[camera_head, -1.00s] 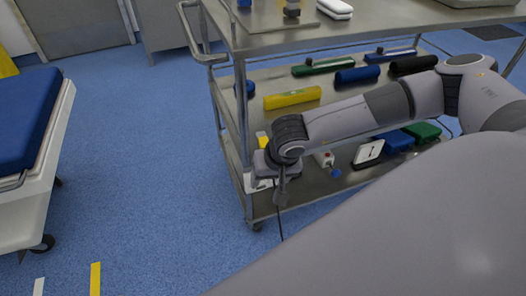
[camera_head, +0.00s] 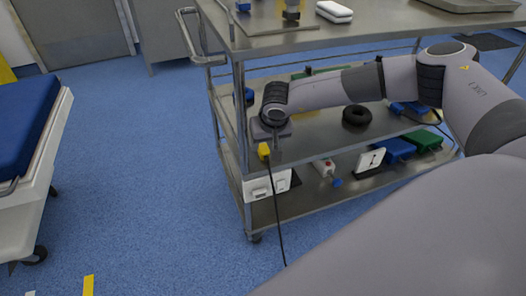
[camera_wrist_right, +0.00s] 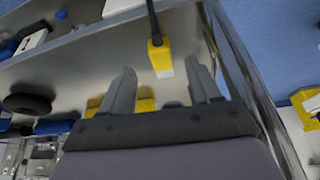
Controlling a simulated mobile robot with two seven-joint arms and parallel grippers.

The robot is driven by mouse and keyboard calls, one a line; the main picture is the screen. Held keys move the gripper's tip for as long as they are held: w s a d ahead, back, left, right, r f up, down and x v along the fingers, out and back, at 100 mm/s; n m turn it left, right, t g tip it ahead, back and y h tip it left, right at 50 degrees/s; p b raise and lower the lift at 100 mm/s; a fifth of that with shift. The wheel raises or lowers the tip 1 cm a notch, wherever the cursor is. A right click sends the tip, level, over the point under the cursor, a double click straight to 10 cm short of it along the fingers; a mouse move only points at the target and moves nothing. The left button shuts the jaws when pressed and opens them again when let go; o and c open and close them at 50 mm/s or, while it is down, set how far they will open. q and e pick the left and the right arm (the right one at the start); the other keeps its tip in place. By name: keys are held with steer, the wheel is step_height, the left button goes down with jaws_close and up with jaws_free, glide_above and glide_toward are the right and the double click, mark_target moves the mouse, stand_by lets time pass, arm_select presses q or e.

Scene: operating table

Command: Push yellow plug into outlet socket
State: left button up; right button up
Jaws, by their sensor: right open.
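The yellow plug (camera_head: 264,151) is at the front left corner of the cart, above the white outlet socket box (camera_head: 258,188) on the lower shelf. A dark cable runs from it down to the floor. My right gripper (camera_head: 277,156) is beside the plug in the head view. In the right wrist view the open right gripper (camera_wrist_right: 160,67) has the plug (camera_wrist_right: 160,58) between and slightly beyond its fingertips, with clear gaps on both sides. Whether the plug touches the socket cannot be told. My left gripper is not in view.
The metal cart (camera_head: 240,95) has posts and shelf edges close to my right gripper. A black ring (camera_head: 357,115) lies on the middle shelf. A white switch (camera_head: 369,160) and blue and green boxes stand on the lower shelf.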

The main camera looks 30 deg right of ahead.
mark_target(264, 147)
steer(key=shift+w+d, duration=0.2)
steer(key=shift+w, duration=0.4)
steer(key=b+x, duration=0.2)
steer(key=x, duration=0.2)
steer(key=shift+w+d+f, duration=0.1)
steer(key=shift+w+f, duration=0.1)
steer(key=shift+f, duration=0.3)
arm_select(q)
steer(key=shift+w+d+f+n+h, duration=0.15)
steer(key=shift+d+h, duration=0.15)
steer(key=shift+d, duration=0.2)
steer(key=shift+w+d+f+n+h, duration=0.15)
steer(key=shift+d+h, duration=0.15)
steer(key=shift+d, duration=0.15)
arm_select(e)
steer(key=shift+c, duration=0.3)
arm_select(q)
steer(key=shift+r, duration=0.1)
arm_select(e)
steer(key=c, duration=1.1)
